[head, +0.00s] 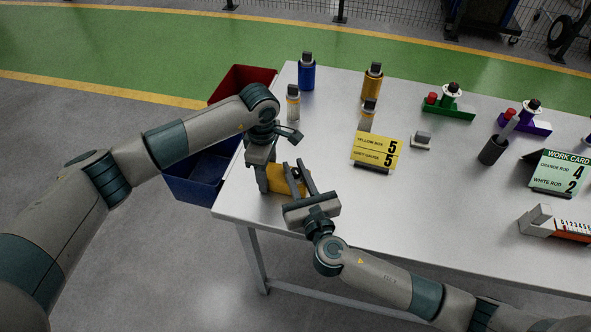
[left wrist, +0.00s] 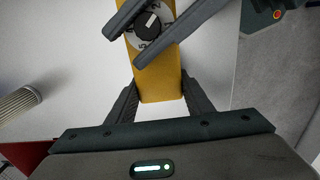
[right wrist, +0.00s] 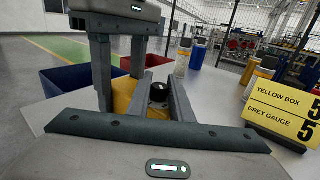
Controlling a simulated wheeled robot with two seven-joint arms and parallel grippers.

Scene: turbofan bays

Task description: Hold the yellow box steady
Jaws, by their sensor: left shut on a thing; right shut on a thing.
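The yellow box (head: 285,181) stands near the table's front left edge, partly hidden by both grippers. In the left wrist view the yellow box (left wrist: 159,82) has a numbered dial with a black knob (left wrist: 148,25) and white pointer. My left gripper (head: 282,182) is shut on the box, one finger on each side. My right gripper (left wrist: 146,28) has its fingers on either side of the knob and is shut on it. The knob also shows in the right wrist view (right wrist: 158,92). A yellow card (head: 376,151) reads "YELLOW BOX 5" and "GREY GAUGE 5".
A small grey block (head: 421,140) sits right of the card. Bottles, including a blue one (head: 307,75), stand behind. A blue bin (head: 200,182) and a red bin (head: 243,78) are beside the table's left edge. A green work card (head: 560,172) stands at right.

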